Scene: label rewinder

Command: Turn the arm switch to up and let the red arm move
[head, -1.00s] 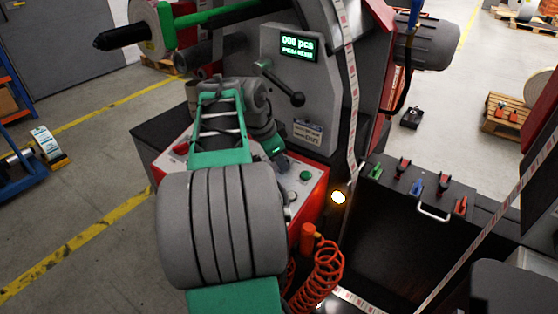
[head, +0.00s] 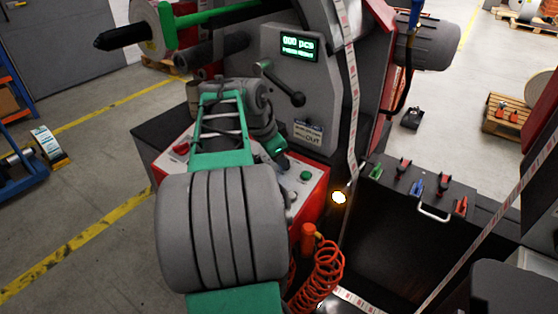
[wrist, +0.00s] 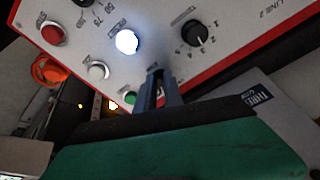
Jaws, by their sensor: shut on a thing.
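My gripper (wrist: 158,88) reaches down to the sloped control panel (wrist: 250,32), its two blue-grey fingers close together at the panel surface in the wrist view. It is shut on a small control, which I take to be the arm switch; the fingers hide nearly all of it, so its position cannot be read. In the head view my gripper (head: 272,150) is over the panel, partly hidden behind my own arm. I cannot pick out the red arm with certainty.
Near the fingers are a lit white button (wrist: 127,41), a white button (wrist: 98,71), a green button (wrist: 131,97), a red button (wrist: 53,33) and a black numbered knob (wrist: 194,34). A display (head: 298,45) and black lever (head: 285,86) rise behind the panel. An orange coiled hose (head: 322,275) hangs in front.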

